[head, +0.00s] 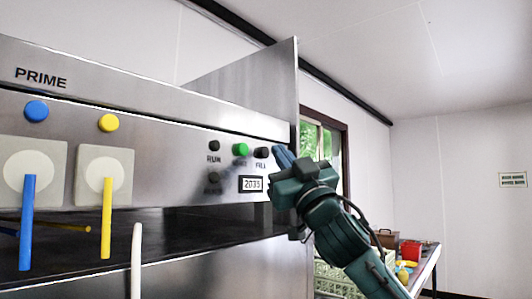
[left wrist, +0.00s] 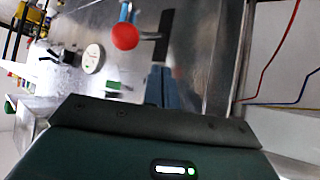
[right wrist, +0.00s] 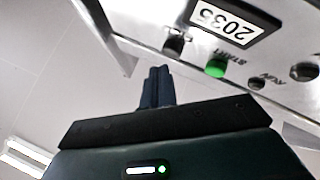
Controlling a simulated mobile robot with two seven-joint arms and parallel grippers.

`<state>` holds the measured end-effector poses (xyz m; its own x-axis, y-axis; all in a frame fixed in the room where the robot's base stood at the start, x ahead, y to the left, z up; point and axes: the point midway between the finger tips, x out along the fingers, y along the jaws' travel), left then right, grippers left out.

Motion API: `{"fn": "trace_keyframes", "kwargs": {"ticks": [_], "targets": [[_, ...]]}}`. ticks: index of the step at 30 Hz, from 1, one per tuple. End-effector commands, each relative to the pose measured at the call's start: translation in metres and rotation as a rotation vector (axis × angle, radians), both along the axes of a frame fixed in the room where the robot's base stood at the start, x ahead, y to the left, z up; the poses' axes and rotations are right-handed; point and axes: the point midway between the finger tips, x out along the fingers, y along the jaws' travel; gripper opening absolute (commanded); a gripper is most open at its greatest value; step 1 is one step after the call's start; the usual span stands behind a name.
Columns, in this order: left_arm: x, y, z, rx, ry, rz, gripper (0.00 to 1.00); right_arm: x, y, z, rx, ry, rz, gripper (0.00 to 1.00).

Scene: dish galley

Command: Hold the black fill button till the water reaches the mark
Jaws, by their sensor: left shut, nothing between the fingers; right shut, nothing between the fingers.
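The black fill button (head: 262,152) is the rightmost of the top row on the steel panel, its label partly readable. It also shows in the right wrist view (right wrist: 173,45), just beyond my fingertips. My right gripper (head: 280,155) is shut and empty, its blue fingers close to the button's right side; I cannot tell whether they touch it. The right wrist view shows the shut fingers (right wrist: 158,72) pointing at the panel. My left gripper (left wrist: 160,72) is shut and empty, seen only in the left wrist view. No water or fill mark is visible.
Left of the fill button are a green button (head: 240,149) and a black run button (head: 214,146). A display (head: 251,183) below reads 2035. Blue (head: 28,222) and yellow (head: 106,218) levers stand at left.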

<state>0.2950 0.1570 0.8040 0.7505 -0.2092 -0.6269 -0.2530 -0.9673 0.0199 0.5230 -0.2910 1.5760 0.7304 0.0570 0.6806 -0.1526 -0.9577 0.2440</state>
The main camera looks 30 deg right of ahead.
Motion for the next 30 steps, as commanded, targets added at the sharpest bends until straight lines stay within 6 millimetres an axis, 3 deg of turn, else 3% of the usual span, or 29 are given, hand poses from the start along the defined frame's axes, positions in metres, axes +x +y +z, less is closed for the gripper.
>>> {"fn": "trace_keyframes", "kwargs": {"ticks": [30], "targets": [[-0.0001, -0.0001, 0.0005, 0.000, 0.001, 0.001, 0.00, 0.0095, 0.0040, 0.0002, 0.000, 0.000, 0.000, 0.00]]}}
